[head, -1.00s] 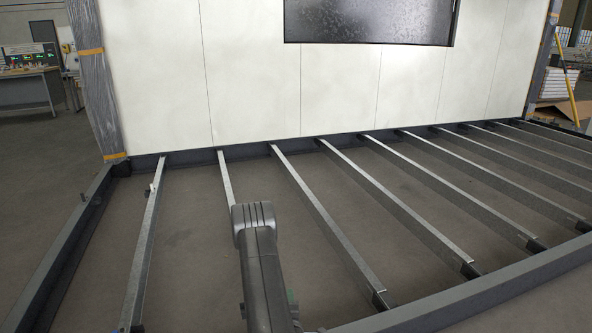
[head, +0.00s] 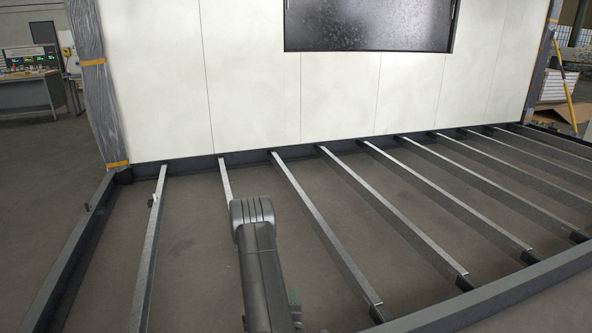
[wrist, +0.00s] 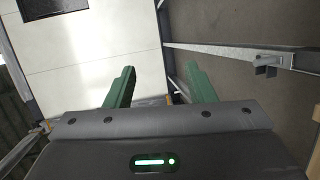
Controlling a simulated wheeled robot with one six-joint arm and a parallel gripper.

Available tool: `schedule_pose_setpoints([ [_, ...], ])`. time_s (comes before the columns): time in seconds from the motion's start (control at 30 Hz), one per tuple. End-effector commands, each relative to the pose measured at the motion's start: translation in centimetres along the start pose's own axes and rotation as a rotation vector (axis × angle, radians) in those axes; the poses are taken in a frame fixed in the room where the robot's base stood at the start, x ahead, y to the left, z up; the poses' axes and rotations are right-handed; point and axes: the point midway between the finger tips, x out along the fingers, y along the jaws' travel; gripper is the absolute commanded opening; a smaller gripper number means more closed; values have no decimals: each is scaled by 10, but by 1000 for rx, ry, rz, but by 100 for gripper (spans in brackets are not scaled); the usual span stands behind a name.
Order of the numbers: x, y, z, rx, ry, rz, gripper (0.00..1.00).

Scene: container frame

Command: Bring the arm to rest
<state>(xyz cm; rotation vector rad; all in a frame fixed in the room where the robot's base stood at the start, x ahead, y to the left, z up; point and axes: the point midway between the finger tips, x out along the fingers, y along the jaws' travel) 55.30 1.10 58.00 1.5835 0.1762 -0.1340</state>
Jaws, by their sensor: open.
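My gripper (wrist: 160,80) shows in the wrist view with its two green fingers spread apart and nothing between them. Beyond the fingers are white wall panels on the left and the floor with a metal joist on the right. In the head view my dark arm rises from the bottom centre, in front of the second joist from the left. The gripper's fingers cannot be made out in that view.
A dark floor frame (head: 75,248) with several parallel metal joists (head: 322,228) spreads ahead. A small clip (head: 154,200) sits on the leftmost joist. A white panel wall (head: 250,100) with a dark window (head: 368,25) stands behind. A plastic-wrapped post (head: 97,90) stands at left.

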Motion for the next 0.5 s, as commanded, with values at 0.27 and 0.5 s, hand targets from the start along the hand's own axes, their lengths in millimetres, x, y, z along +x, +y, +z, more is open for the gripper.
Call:
schedule_pose_setpoints([
  [0.27,-14,35,1,1,-5,0,50],
  [0.5,-19,47,2,1,-8,0,50],
])
